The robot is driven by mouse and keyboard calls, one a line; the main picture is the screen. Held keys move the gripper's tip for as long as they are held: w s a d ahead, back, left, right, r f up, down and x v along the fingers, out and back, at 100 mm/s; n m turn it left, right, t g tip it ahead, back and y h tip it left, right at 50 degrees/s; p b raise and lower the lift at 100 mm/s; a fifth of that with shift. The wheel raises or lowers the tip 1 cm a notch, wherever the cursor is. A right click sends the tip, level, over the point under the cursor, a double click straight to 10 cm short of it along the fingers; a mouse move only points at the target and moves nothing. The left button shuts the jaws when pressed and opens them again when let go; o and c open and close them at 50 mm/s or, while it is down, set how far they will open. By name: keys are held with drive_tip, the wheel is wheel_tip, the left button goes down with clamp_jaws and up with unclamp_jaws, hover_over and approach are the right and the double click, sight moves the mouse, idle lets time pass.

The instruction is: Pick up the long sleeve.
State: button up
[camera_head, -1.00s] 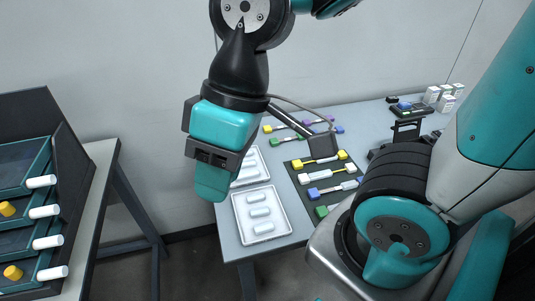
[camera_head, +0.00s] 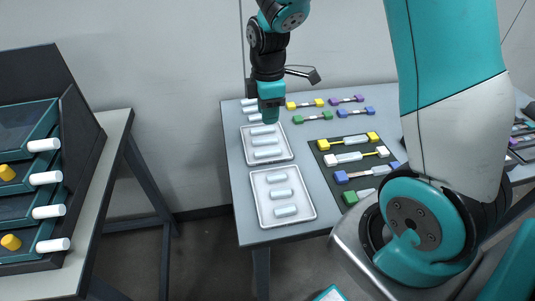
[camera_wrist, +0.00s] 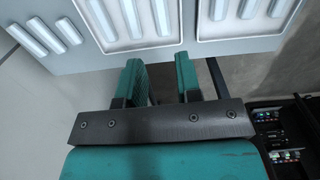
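White sleeves lie in two white trays on the table. The rear tray (camera_head: 287,156) holds sleeves (camera_head: 267,153) that also show in the wrist view (camera_wrist: 132,18). The front tray (camera_head: 311,213) holds sleeves (camera_head: 281,194) that show cut off in the wrist view (camera_wrist: 248,8). More white sleeves (camera_head: 250,110) lie at the table's back left, partly behind my gripper. I cannot tell for sure which length each group is. My gripper (camera_head: 270,119) is above the rear end of the rear tray. Its two teal fingers are apart and empty in the wrist view (camera_wrist: 160,80).
A dark mat (camera_head: 323,158) with several coloured-end pieces lies right of the trays. Loose coloured pieces (camera_head: 313,117) lie behind it. A dark rack (camera_head: 75,125) with white cylinders and yellow pieces stands on a separate table at left. My upper arm covers the table's right part.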

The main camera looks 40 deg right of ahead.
sight(268, 151)
wheel_tip(268, 151, down, 12)
drive_tip(key=shift+s+a+f, duration=0.1)
idle(0.4)
drive_tip(key=c, duration=0.6)
